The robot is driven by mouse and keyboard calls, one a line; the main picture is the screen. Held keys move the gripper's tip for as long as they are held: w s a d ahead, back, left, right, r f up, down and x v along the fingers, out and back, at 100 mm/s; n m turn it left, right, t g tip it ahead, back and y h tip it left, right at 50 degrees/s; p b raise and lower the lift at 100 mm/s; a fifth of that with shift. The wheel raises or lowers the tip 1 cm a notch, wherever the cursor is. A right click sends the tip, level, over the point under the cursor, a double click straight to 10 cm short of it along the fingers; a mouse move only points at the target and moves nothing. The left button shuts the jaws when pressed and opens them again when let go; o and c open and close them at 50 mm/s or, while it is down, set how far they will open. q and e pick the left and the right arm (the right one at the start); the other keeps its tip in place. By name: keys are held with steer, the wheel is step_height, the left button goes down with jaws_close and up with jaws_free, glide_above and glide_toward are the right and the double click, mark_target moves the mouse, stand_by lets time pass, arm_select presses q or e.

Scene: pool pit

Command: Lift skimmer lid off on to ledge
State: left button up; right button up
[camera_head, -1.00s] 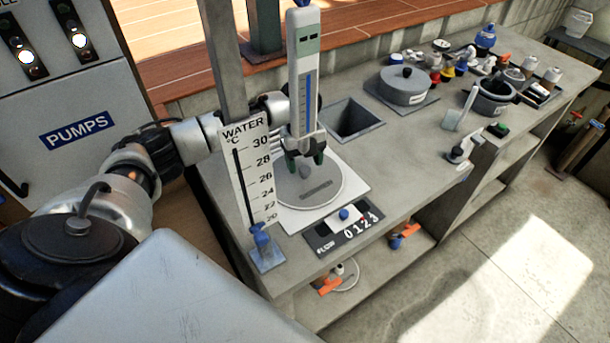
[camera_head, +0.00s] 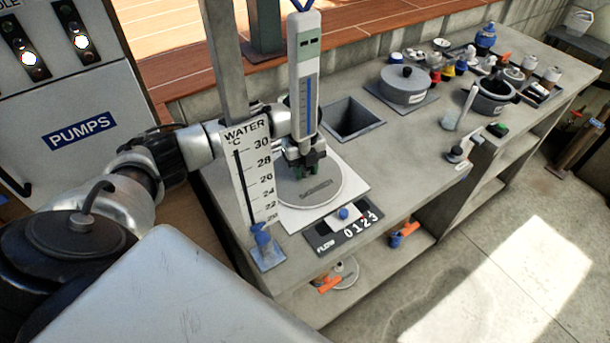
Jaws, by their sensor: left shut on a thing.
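The skimmer lid (camera_head: 318,194) is a round grey disc with a dark label, lying flat on a pale square plate (camera_head: 292,217) on the grey counter. My left gripper (camera_head: 304,170) points straight down over the lid's middle. Its dark fingers are shut on the lid's small knob, which they mostly hide. The lid appears level, and I see no clear gap beneath it. My right gripper is out of view.
A water temperature scale (camera_head: 245,167) stands close by on the left. A flow counter (camera_head: 343,230) sits at the front edge. Behind is a square opening (camera_head: 340,107), with a lidded grey pot (camera_head: 404,90) further right. Several bottles crowd the far end.

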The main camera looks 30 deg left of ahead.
mark_target(308, 170)
arm_select(q)
steer(key=shift+r, duration=0.1)
steer(key=r, duration=0.1)
steer(key=r+b, duration=0.1)
steer(key=r, duration=0.2)
steer(key=shift+w+d, duration=0.15)
steer(key=shift+d, duration=0.1)
steer(key=w+d+r+b, duration=0.2)
steer(key=w+d+r, duration=0.2)
steer(key=d+r, duration=0.3)
steer(key=d, duration=0.3)
steer(key=shift+d, duration=0.2)
